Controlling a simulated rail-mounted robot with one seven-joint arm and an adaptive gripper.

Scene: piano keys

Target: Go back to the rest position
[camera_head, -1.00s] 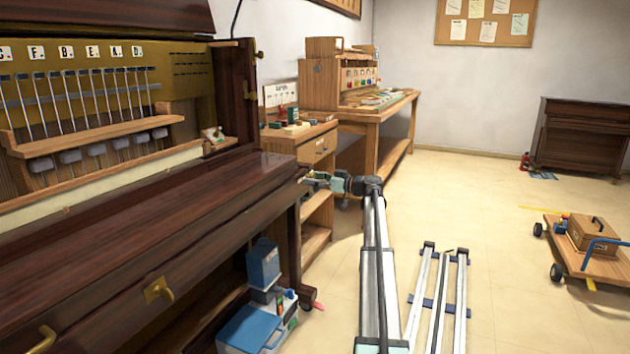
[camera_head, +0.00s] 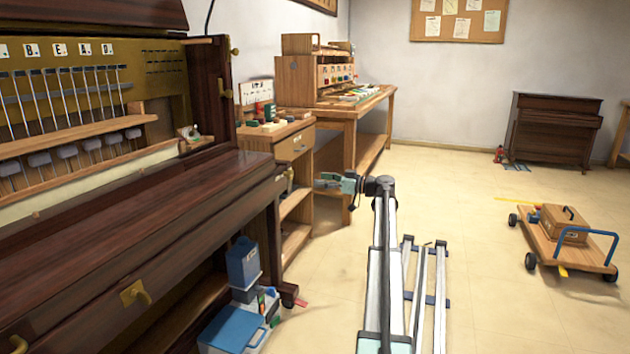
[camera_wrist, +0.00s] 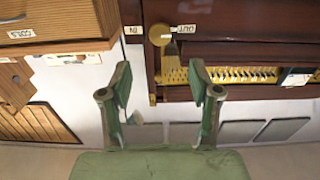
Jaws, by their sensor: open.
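My gripper (camera_head: 322,182) is at the end of my arm, to the right of the open upright piano (camera_head: 120,225) and in front of the wooden workbench. In the wrist view my gripper (camera_wrist: 160,92) has its two green fingers apart, with nothing between them. Beyond the fingers, that view shows a dark red-brown wooden front with a brass round piece and tags reading "IN" and "OUT" (camera_wrist: 186,29). A slotted brass strip (camera_wrist: 240,75) runs below these tags.
A drawer cabinet (camera_head: 290,148) and a workbench (camera_head: 345,105) stand behind my gripper. A blue box (camera_head: 243,262) sits under the piano. A wheeled cart (camera_head: 570,240) with a wooden case is at right. A small piano (camera_head: 552,130) stands at the far wall.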

